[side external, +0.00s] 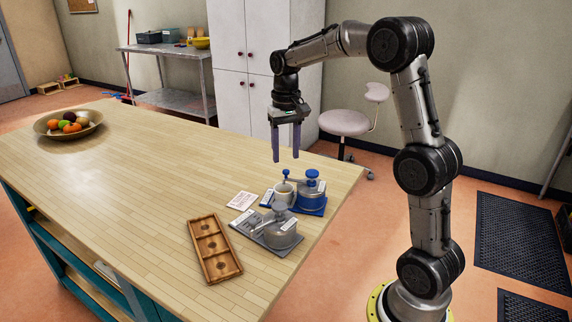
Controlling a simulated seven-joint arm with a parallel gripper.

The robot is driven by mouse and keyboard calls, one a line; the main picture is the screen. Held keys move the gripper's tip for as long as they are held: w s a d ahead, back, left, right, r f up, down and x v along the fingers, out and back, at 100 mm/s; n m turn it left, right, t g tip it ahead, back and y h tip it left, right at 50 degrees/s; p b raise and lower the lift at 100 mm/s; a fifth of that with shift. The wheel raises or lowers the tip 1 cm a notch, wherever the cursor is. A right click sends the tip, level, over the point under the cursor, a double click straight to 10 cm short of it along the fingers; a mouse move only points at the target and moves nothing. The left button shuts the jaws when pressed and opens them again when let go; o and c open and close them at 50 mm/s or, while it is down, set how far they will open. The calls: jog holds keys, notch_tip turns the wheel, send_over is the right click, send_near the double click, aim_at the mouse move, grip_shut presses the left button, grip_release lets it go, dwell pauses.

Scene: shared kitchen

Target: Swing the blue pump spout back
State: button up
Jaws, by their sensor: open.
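The blue pump (312,190) is a grey pot with a blue top on a blue base, near the right edge of the wooden table. Its blue spout (292,182) points left from the top, over or close to a pale mug (283,193) at its left. My gripper (286,159) points down, open and empty, above and a little left of the blue pump. Its fingers are clear of the pump and the mug. A second, grey pump (281,234) stands in front on a grey base, with a grey spout to its left.
A wooden tray with three compartments (208,226) lies left of the grey pump. White cards (242,200) lie near the pumps. A fruit bowl (53,124) sits at the far left. The table's middle is clear.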

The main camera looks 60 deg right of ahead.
aim_at(286, 170)
jog(key=shift+f, duration=2.1)
grip_shut()
